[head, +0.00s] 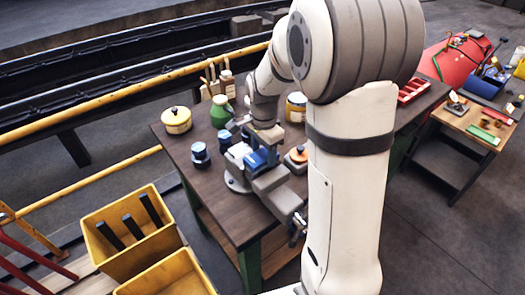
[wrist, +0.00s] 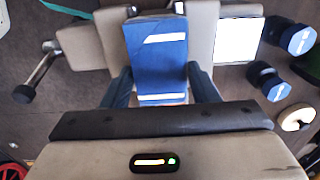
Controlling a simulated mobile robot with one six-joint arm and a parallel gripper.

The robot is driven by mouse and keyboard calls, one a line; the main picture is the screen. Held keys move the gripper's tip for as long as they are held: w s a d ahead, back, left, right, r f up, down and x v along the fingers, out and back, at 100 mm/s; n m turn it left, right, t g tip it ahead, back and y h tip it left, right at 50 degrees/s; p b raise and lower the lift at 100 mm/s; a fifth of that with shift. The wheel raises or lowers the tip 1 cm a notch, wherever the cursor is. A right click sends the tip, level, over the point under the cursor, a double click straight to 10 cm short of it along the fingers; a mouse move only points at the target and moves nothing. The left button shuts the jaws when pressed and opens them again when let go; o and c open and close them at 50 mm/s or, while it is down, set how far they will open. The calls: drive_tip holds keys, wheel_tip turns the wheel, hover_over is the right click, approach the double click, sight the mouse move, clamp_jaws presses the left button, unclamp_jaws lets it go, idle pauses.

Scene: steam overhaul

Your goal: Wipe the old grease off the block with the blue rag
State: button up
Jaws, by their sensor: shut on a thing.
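My gripper (wrist: 162,82) is shut on the blue rag (wrist: 155,55), a folded blue piece with pale stripes held between its two dark fingers. In the head view the blue rag (head: 262,160) shows under my wrist, over the grey vise (head: 270,182) on the workbench. The vise (wrist: 85,42) spreads out on both sides beneath the rag in the wrist view. A pale, flat-faced piece (wrist: 238,40) lies beside the rag; I cannot tell whether it is the block. Any grease, and whatever lies under the rag, is hidden.
Two dark blue pots (head: 200,155) and a green jar (head: 221,112) stand on the workbench (head: 215,205) left of the vise. Yellow crates (head: 125,255) sit below the bench. A yellow rail (head: 120,97) runs behind.

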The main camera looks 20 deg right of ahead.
drive_tip(key=shift+a, duration=0.1)
drive_tip(key=shift+s+a+r, duration=0.15)
drive_tip(key=shift+s+a, duration=0.15)
drive_tip(key=shift+a, duration=0.35)
drive_tip(key=shift+w+d+f, duration=0.1)
drive_tip(key=shift+w+d, duration=0.2)
drive_tip(key=shift+d, duration=0.45)
drive_tip(key=shift+w+d+f, duration=0.1)
drive_tip(key=shift+w+d, duration=0.2)
drive_tip(key=shift+d, duration=0.45)
drive_tip(key=shift+s+a+r+b, duration=0.15)
drive_tip(key=shift+s+a, duration=0.15)
drive_tip(key=shift+a, duration=0.45)
drive_tip(key=shift+s+a+f+b, duration=0.15)
drive_tip(key=shift+s+a, duration=0.15)
drive_tip(key=shift+a, duration=0.45)
drive_tip(key=shift+w+d, duration=0.25)
drive_tip(key=shift+d, duration=0.5)
drive_tip(key=shift+w+d, duration=0.25)
drive_tip(key=shift+d, duration=0.45)
drive_tip(key=shift+s+a, duration=0.3)
drive_tip(key=shift+a, duration=0.45)
drive_tip(key=shift+s+a, duration=0.3)
drive_tip(key=shift+a, duration=0.4)
